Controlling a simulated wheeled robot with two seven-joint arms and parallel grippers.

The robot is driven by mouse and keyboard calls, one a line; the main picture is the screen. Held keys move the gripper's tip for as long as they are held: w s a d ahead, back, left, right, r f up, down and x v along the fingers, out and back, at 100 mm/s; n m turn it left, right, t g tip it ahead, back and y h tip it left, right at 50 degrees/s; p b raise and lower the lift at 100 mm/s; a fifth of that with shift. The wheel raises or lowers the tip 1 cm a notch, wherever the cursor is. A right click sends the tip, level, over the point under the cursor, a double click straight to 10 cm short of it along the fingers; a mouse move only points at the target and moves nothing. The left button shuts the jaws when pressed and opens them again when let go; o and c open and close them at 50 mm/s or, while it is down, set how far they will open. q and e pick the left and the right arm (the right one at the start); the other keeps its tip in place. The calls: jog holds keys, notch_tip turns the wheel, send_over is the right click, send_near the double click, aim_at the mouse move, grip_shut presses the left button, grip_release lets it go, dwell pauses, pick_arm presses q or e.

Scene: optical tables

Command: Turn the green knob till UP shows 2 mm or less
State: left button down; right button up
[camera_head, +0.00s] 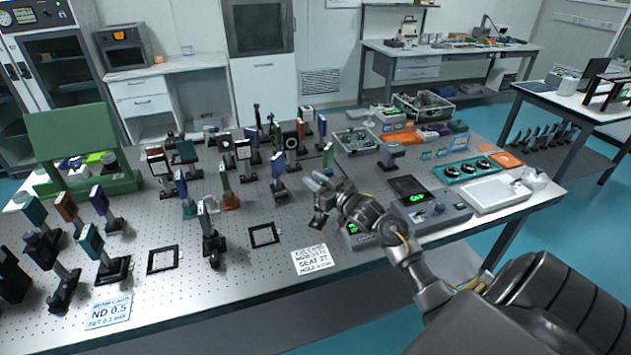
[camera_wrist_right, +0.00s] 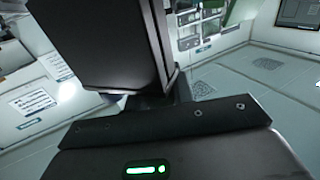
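My right arm comes in from the lower right in the head view. Its gripper (camera_head: 322,190) is over the table, near the front middle, left of a grey instrument with a green-lit readout (camera_head: 417,197). A second green readout (camera_head: 352,228) shows below my right wrist, partly covered by the arm. The digits on both are too small to read, and I cannot make out an UP label. I cannot pick out the green knob for certain. Whether the fingers are apart or touching anything is unclear. My left gripper is out of view.
The perforated optical table (camera_head: 200,262) holds several posts with coloured mounts at the left and middle. A paper card (camera_head: 312,259) lies at the front edge. A white tray (camera_head: 495,193) is at the right. The wrist view shows a dark block (camera_wrist_right: 95,45) close up.

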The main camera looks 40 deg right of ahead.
jog(key=shift+c, duration=1.4)
jog(key=shift+a+n+y, duration=0.1)
jog(key=shift+n+y, duration=0.7)
jog(key=shift+y, duration=0.5)
jog(key=o, duration=1)
jog(key=b+v, duration=0.2)
jog(key=v, duration=0.8)
jog(key=shift+s+r+b, duration=0.15)
jog(key=shift+s+b, duration=0.15)
jog(key=shift+s, duration=0.1)
